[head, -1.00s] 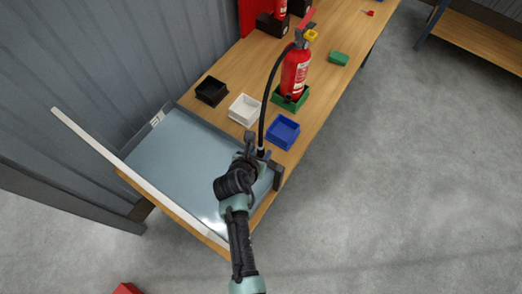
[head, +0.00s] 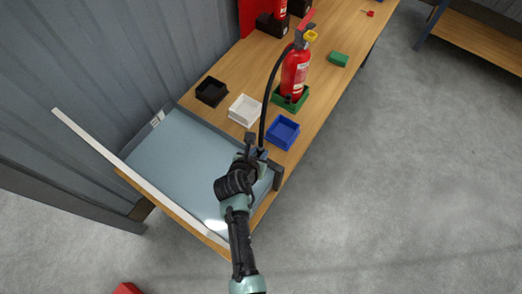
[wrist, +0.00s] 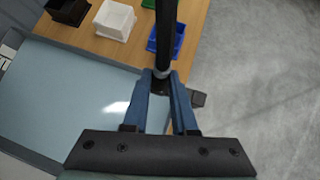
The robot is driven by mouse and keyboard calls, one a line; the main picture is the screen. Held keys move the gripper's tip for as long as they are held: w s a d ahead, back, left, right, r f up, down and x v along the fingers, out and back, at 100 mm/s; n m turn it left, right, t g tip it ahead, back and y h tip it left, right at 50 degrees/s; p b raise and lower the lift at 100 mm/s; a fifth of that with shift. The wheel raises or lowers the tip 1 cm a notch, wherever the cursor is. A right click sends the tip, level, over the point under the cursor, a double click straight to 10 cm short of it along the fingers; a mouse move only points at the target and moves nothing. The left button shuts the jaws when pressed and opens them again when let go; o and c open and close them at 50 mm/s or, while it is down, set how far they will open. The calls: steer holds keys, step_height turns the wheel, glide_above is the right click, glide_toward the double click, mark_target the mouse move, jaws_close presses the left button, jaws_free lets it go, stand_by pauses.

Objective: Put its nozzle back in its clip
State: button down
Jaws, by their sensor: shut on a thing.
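The red fire extinguisher (head: 295,72) stands upright in a green tray (head: 304,98) on the wooden bench. Its black hose (head: 270,88) arches from the top and hangs down to my gripper (head: 256,151). In the wrist view my gripper (wrist: 161,90) has its blue fingers shut on the dark nozzle (wrist: 160,87), just below a grey collar at the hose end. The nozzle is held over the near part of the bench, apart from the extinguisher body. A small black part (head: 288,99) shows low on the extinguisher's front; I cannot tell whether it is the clip.
A grey-blue panel (head: 175,160) with a raised rim covers the near bench. A green block (head: 339,59) lies right of the extinguisher.

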steer(key=shift+r, duration=0.15)
steer(key=shift+r+p, duration=2.4)
steer(key=shift+p, duration=0.35)
